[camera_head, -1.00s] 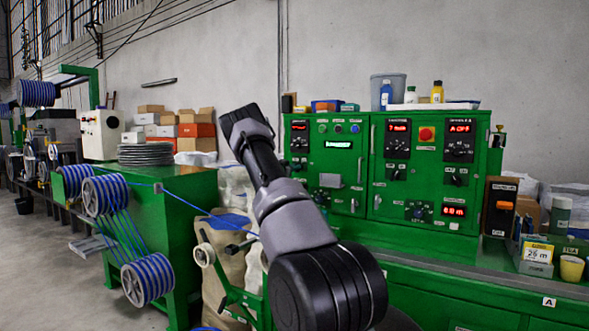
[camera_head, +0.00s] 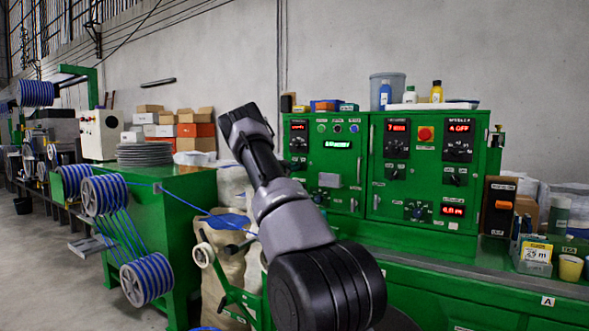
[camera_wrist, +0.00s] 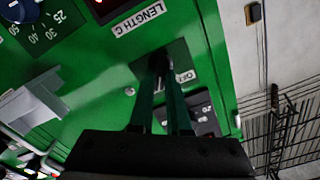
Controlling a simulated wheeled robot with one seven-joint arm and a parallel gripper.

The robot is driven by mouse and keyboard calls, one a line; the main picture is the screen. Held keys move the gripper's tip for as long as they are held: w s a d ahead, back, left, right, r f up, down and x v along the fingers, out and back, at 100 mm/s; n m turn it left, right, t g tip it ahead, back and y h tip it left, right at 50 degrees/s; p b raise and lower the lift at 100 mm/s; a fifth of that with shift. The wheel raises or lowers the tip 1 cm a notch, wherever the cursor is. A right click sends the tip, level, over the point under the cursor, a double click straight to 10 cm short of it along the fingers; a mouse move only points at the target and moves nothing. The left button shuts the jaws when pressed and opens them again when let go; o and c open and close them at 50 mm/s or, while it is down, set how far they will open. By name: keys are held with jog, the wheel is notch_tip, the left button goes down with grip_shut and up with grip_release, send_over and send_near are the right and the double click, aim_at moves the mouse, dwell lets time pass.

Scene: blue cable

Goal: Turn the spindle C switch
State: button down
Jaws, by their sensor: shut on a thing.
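In the wrist view my gripper (camera_wrist: 166,78) has its two narrow fingers close together, shut on a small dark switch knob (camera_wrist: 160,61) on the green panel (camera_wrist: 100,80). The fingers hide most of the knob, so its angle cannot be read. A "LENGTH C" label (camera_wrist: 139,19) is close by. In the head view my arm stands in front of the left part of the green control cabinet (camera_head: 345,200), and my gripper is hidden there.
A grey bracket (camera_wrist: 32,105) and a numbered dial (camera_wrist: 20,12) are near the switch in the wrist view. The head view shows other knobs (camera_head: 454,176), a red button (camera_head: 425,133), bottles on the cabinet top, and cable reels (camera_head: 105,195) at left.

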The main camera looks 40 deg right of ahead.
jog(key=c, duration=0.9)
grip_release()
jog(key=v, duration=1)
jog(key=shift+s+a+f, duration=0.1)
jog(key=shift+s+a, duration=0.1)
jog(key=shift+a, duration=0.15)
